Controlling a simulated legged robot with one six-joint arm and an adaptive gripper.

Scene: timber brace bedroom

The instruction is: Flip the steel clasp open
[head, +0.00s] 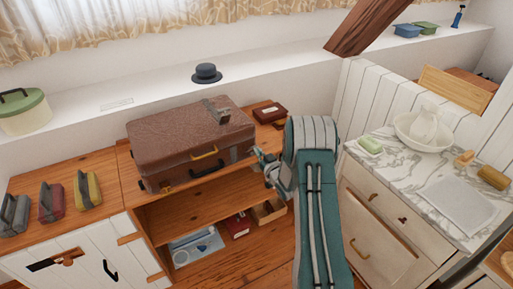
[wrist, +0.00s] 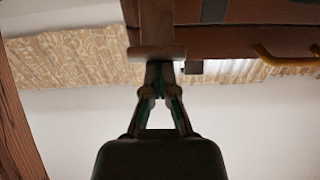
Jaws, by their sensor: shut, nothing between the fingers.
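A brown leather suitcase (head: 165,140) lies closed on the wooden shelf unit, with a brass handle (head: 204,153) on its front. The handle also shows at the right of the wrist view (wrist: 285,62). My gripper (head: 260,158) is at the suitcase's front right corner. In the wrist view my gripper (wrist: 160,68) is shut and empty, its fingertips meeting at a grey crossbar (wrist: 157,52) in front of the suitcase. I cannot tell whether this bar is the steel clasp or whether I touch it.
Grey, red and yellow cases (head: 88,190) stand left on the shelf unit (head: 65,175). A small brown box (head: 270,112) is behind the suitcase's right end. A marble-topped cabinet (head: 425,170) with a pitcher stands right. A dark timber brace (head: 362,25) slants overhead.

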